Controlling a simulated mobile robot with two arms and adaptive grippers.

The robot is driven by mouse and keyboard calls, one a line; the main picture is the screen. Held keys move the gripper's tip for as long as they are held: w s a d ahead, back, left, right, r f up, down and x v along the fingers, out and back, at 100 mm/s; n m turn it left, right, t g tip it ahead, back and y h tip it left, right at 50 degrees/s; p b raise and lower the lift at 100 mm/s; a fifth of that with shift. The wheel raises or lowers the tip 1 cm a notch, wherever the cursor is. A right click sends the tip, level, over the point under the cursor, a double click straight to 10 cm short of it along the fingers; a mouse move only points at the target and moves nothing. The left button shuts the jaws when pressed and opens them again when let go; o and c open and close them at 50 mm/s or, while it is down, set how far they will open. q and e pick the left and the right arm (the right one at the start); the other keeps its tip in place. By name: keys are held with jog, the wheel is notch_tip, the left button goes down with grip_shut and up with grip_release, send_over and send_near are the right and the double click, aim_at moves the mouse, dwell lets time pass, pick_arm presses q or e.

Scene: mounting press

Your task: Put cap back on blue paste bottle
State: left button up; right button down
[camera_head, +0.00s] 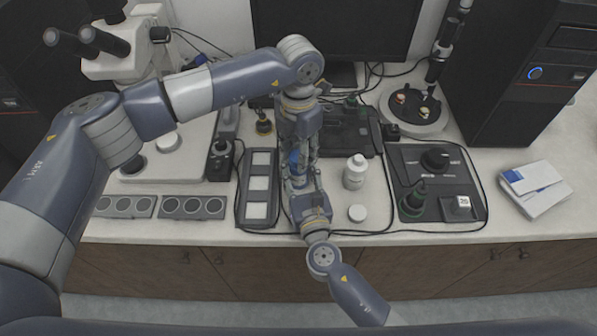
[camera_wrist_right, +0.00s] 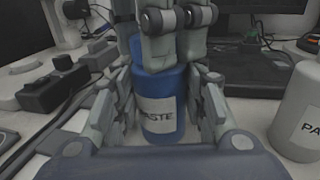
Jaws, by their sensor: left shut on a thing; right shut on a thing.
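The blue paste bottle (camera_wrist_right: 162,108) stands upright in the right wrist view, with a white "PASTE" label. In the head view only a blue sliver of it (camera_head: 293,160) shows between my arms. My right gripper (camera_wrist_right: 160,115) is shut on the bottle, one finger on each side; it also shows in the head view (camera_head: 298,182). My left gripper (camera_wrist_right: 168,50) points down at the bottle's top, its fingers closed there; in the head view it is seen from above (camera_head: 299,150).
A white bottle (camera_head: 355,172) stands just right of the grippers; it shows in the wrist view (camera_wrist_right: 300,115). A white round cap (camera_head: 357,213) lies in front of it. A tray with white squares (camera_head: 243,205) is left, a black control panel (camera_head: 436,170) right.

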pick_arm(q)
jog(key=o, duration=1.2)
jog(key=shift+o, duration=0.2)
notch_tip(320, 180, up, 12)
pick_arm(e)
jog(key=c, duration=0.9)
grip_release()
jog(key=shift+s, duration=0.1)
